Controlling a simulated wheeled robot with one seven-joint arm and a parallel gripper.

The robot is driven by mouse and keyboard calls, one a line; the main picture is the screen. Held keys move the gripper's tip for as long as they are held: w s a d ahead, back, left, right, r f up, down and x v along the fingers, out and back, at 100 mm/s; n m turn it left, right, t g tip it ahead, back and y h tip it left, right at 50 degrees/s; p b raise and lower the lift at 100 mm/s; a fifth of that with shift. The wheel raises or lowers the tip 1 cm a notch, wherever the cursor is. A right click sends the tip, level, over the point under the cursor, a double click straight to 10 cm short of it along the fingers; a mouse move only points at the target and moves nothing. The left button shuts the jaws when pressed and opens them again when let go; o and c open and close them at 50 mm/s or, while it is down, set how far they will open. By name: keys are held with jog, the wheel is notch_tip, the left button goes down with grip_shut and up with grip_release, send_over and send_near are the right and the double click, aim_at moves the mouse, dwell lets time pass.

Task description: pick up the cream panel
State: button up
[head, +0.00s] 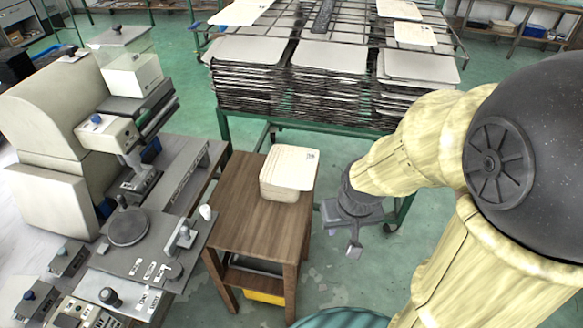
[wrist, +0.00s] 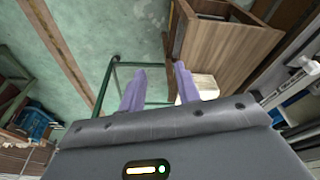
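A cream panel block (head: 288,168) with rounded corners and a small dark mark lies on the back part of the wooden table's top. In the wrist view its pale corner (wrist: 208,86) shows just right of the right finger, which hides part of it. My gripper (head: 345,232) hangs to the right of the table in the head view, apart from the panel. In the wrist view my gripper (wrist: 158,74) has its two purple fingers spread, with only floor and a green frame seen between them.
The small wooden table (head: 240,210) has a lower shelf with a yellow bin (head: 264,297). A grey-and-cream machine (head: 125,205) stands close on its left. A green-framed rack (head: 310,110) with stacked cream-topped panels stands behind. Green floor is open right of the table.

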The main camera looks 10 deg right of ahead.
jog(key=shift+w+f, duration=0.1)
jog(key=w+a+f+n+t+h+b, duration=0.1)
jog(key=w+a+f+n+t+h, duration=0.1)
jog(key=w+f+n+t, duration=0.4)
jog(key=w+a+f+n+t+h+b, duration=0.1)
jog(key=w+a+f+n+t+h, duration=0.2)
jog(key=w+f+n+t, duration=0.3)
notch_tip(320, 180, down, 5)
jog(key=a+n+t, duration=0.1)
jog(key=n+t, duration=0.1)
jog(key=shift+a+t+h, duration=0.2)
jog(key=shift+t+h, duration=0.1)
jog(key=shift+r, duration=0.1)
jog(key=p+x, duration=0.2)
jog(key=x, duration=1)
